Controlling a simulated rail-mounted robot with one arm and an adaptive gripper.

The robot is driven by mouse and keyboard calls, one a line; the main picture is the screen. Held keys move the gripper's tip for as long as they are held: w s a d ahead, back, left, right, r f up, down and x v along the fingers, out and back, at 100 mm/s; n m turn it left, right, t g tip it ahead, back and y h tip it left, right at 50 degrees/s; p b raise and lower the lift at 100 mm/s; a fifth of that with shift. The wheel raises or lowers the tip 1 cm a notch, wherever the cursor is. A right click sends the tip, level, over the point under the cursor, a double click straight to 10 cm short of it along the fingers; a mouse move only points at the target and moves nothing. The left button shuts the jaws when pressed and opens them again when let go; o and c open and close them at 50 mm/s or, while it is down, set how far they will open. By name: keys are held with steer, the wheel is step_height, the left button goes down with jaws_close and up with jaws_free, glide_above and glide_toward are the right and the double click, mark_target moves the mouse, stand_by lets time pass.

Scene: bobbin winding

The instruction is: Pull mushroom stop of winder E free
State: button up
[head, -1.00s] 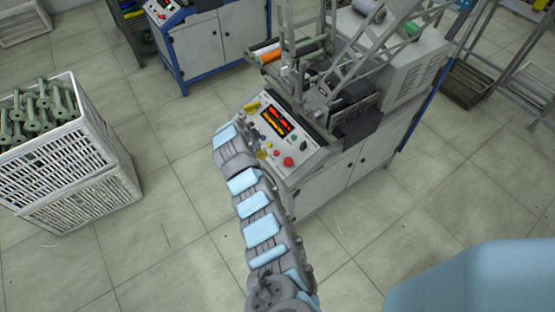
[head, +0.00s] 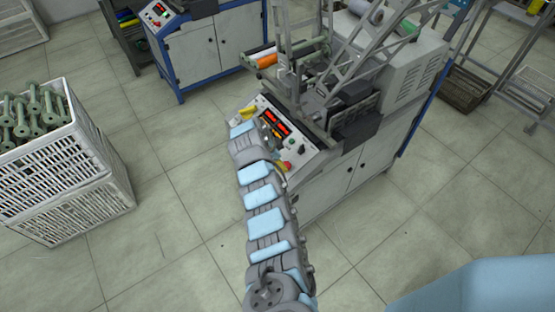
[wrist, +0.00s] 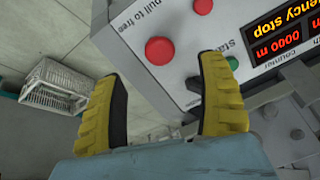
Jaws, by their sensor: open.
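The red mushroom stop (wrist: 160,50) sits on the light panel of the winder in the wrist view, beside lettering that reads "pull to free". It shows small in the head view (head: 288,165), partly hidden by my arm. My gripper (wrist: 165,74) has two yellow ribbed fingers spread apart and empty. The stop lies beyond and between the fingertips, and neither finger appears to touch it. The winder's display (wrist: 284,30) is lit and shows "emergency stop" and "0000 m". No winder letter is readable.
A metal frame (head: 345,65) rises behind the panel. A white crate (head: 70,180) with green bobbins stands left. The floor between is clear.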

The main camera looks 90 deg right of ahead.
steer(key=shift+b+x, duration=2.05)
steer(key=shift+x, duration=0.9)
steer(key=shift+s+f+b, duration=0.1)
steer(key=shift+f+b, duration=0.2)
